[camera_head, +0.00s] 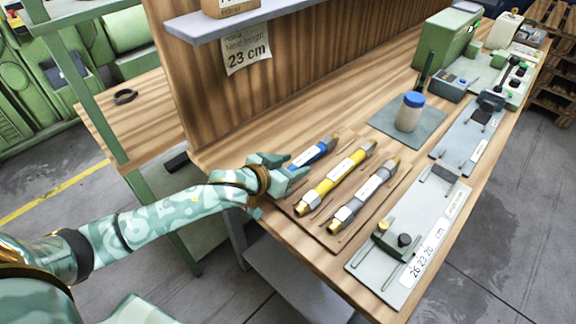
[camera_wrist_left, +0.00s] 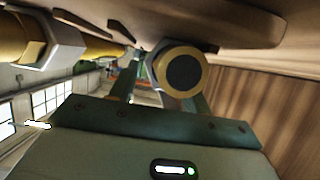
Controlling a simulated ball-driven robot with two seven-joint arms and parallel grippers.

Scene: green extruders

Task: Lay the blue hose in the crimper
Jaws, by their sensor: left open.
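The blue hose (camera_head: 314,152) lies on a wooden board on the workbench, leftmost in a row of hoses. My left gripper (camera_head: 290,169) is open at its near end. In the left wrist view the round brass-rimmed end (camera_wrist_left: 183,72) of a hose, apparently the blue one, sits close up in front of the open fingers (camera_wrist_left: 160,92); I cannot tell whether they touch it. Green machines stand at the bench's far end, including a boxy one (camera_head: 446,42); which is the crimper is not clear. My right gripper is not in view.
A yellow hose (camera_head: 337,177) and a grey hose (camera_head: 367,190) lie beside the blue one. A grey plate with a length scale (camera_head: 413,240) lies in front. A blue-lidded jar (camera_head: 410,112) stands on a mat farther along. A shelf (camera_head: 240,22) overhangs the back panel.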

